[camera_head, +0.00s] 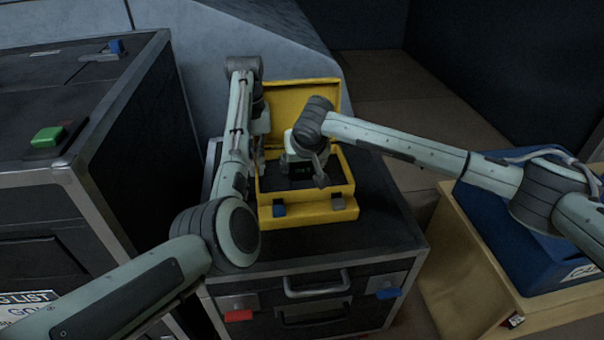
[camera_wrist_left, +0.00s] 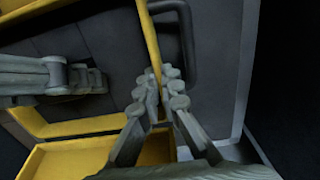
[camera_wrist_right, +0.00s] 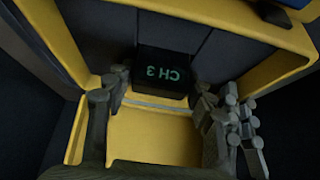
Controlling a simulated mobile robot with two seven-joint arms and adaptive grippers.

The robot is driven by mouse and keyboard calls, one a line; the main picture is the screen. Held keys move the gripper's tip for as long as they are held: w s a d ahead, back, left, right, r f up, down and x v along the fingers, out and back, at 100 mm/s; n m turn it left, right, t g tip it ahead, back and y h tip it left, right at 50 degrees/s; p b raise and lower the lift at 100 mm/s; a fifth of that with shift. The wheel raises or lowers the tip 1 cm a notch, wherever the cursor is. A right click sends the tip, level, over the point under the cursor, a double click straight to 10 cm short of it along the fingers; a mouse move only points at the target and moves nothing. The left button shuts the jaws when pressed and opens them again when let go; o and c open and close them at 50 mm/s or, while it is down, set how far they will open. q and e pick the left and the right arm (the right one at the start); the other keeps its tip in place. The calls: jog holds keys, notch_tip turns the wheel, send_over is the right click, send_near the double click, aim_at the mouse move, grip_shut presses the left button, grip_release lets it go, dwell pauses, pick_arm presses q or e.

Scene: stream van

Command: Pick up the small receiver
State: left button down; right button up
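The small receiver (camera_wrist_right: 161,73), a black box marked "CH 3" in green, lies inside an open yellow case (camera_head: 337,208). In the head view it is partly hidden by my right gripper (camera_head: 303,172), which hangs over the case. In the right wrist view, the fingers of my right gripper (camera_wrist_right: 165,88) are spread apart, with the receiver just beyond and between them. My left gripper (camera_wrist_left: 166,92) has its fingers closed on either side of the case's thin yellow side wall; in the head view my left arm mostly hides it.
The case stands on a black drawer cabinet (camera_head: 374,235) with red and blue latches. A taller black case (camera_head: 128,92) with a green block (camera_head: 47,136) stands at the left. A blue box (camera_head: 520,262) in a wooden crate (camera_head: 450,285) stands at the right.

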jog(key=c, duration=0.7)
notch_tip(320, 180, up, 10)
jog(key=shift+r, duration=0.1)
pick_arm(q)
jog(key=c, duration=1.6)
grip_release()
jog(key=shift+c, duration=0.2)
jog(key=shift+r, duration=0.1)
